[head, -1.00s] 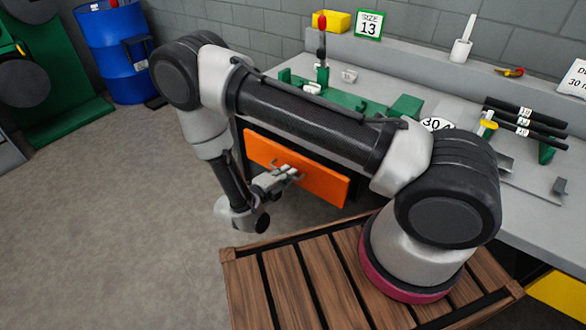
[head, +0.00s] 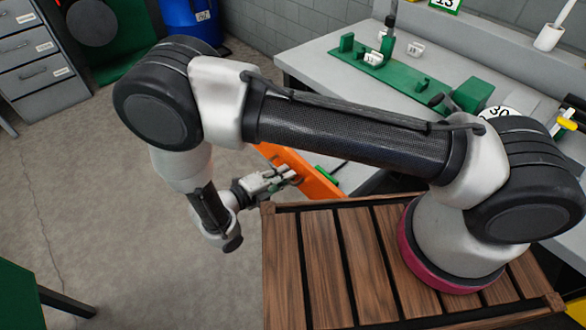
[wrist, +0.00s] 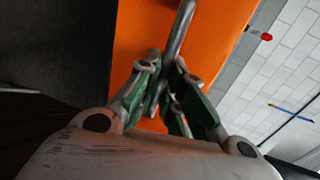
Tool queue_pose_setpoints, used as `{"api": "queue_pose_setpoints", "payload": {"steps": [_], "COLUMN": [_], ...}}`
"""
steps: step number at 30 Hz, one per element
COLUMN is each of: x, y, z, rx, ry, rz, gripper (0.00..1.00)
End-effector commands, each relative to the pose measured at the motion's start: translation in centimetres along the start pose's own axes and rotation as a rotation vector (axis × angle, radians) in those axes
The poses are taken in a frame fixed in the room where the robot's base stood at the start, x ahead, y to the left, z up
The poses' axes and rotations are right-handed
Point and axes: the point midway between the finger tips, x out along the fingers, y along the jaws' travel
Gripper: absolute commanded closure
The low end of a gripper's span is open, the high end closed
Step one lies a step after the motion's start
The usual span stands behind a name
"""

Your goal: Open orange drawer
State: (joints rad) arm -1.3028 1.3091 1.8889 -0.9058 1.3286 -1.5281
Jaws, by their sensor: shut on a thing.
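The orange drawer (head: 318,184) shows its front at the near side of the grey workbench, partly hidden behind my arm. Its front stands out from the bench, with a grey space and a small green thing (head: 327,175) behind it. My gripper (head: 285,179) is at the drawer's front. In the wrist view, my gripper's fingers (wrist: 165,88) are closed around the grey bar handle (wrist: 183,28), with the orange front (wrist: 138,50) right behind it.
A slatted wooden platform (head: 351,261) lies under my arm. Green fixtures (head: 400,74) stand on the bench top (head: 345,48). A grey cabinet (head: 42,70) and a blue barrel (head: 190,22) stand at the back left. The floor left of my gripper is clear.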

Motion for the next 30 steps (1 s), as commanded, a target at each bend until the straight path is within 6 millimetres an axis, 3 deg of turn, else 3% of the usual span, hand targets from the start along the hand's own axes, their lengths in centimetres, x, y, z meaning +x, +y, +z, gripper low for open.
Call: {"api": "queue_pose_setpoints", "payload": {"steps": [14, 15, 18, 30], "x": [-0.6, -0.6, -0.58, -1.15], "y": [0.15, 0.15, 0.14, 0.14], "z": [0.13, 0.13, 0.11, 0.11], "rx": [0.001, 0.001, 0.001, 0.001], "ry": [-0.002, -0.003, -0.002, -0.003], "rz": [0.002, 0.002, 0.002, 0.001], "gripper": [1.0, 0.87, 0.69, 0.68]}}
